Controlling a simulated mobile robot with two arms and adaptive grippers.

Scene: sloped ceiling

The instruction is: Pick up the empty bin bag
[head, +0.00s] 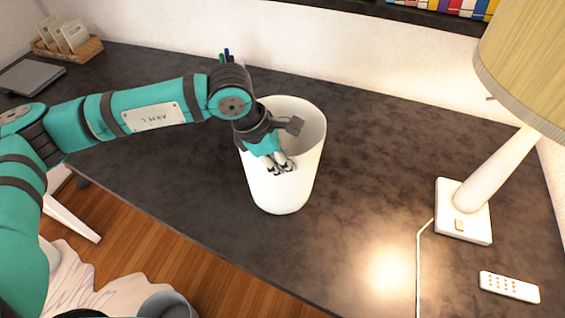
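A white, open-topped bin (286,190) stands upright on the dark desk, near the middle of the head view. My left gripper (281,168) reaches over the bin's opening from the left, with its fingertips low in front of the near rim. I cannot tell whether the fingertips touch the rim or whether they are open or shut on something. No bin bag shows clearly; my wrist and hand hide part of the bin's opening. A pale, crumpled, sheet-like thing (75,275) lies at the lower left, and I cannot tell what it is.
A lamp (463,208) with its cord and a white remote (509,287) are on the right of the desk (375,165). A card box (68,48) and a grey flat device (30,76) are at the far left. Pens (226,54) stand behind my wrist.

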